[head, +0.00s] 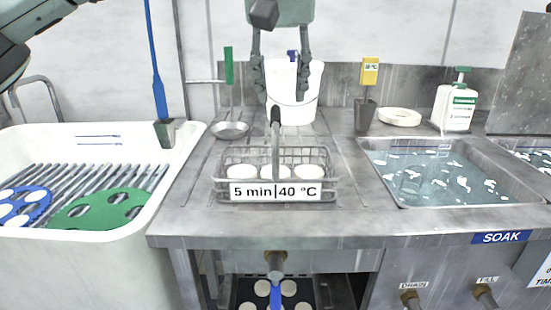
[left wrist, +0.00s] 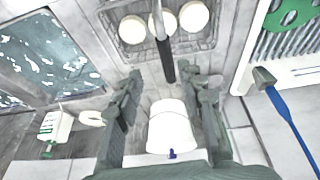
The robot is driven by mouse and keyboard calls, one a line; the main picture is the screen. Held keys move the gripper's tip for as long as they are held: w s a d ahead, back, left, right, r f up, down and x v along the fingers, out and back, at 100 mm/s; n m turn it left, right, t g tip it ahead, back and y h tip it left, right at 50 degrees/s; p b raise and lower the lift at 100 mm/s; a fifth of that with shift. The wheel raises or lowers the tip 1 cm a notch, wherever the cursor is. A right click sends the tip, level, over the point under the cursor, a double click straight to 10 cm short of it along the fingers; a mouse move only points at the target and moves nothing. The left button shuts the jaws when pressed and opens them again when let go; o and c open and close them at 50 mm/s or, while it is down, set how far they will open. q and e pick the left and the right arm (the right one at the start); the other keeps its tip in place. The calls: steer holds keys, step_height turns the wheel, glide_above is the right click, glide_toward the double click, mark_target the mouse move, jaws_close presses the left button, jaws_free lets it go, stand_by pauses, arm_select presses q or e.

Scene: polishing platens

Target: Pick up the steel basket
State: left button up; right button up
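The steel basket (head: 276,190) stands upright on the steel counter. It is a wire basket with several white round pieces inside, a label reading "5 min|40 °C" and a raised handle with a dark grip (head: 275,116). In the left wrist view the basket (left wrist: 203,42) is at the top, and its handle grip (left wrist: 166,62) points down between the fingertips in the picture. My left gripper (head: 282,94) is open and empty, fingers pointing down, behind and above the handle in the head view. The left wrist view also shows its spread fingers (left wrist: 163,78). My right gripper is not in view.
A white bucket (head: 312,95) stands behind the basket, near my left gripper. A white tub (head: 150,200) is left; a soak sink (head: 440,195) is right. The counter between basket and sink is clear.

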mark_target(276, 112)
arm_select(q)
steer(key=shift+w+a+r, duration=0.25)
steer(key=shift+a+r, duration=0.05)
steer(key=shift+a, duration=0.05)
steer(key=shift+w+f, duration=0.15)
steer(key=shift+f, duration=0.1)
steer(key=shift+s+a+x, duration=0.1)
steer(key=shift+x, duration=1.6)
steer(key=shift+s+a+x, duration=0.1)
steer(key=shift+x, duration=1.6)
steer(key=shift+f, duration=0.3)
jaws_close()
steer(key=shift+r, duration=0.1)
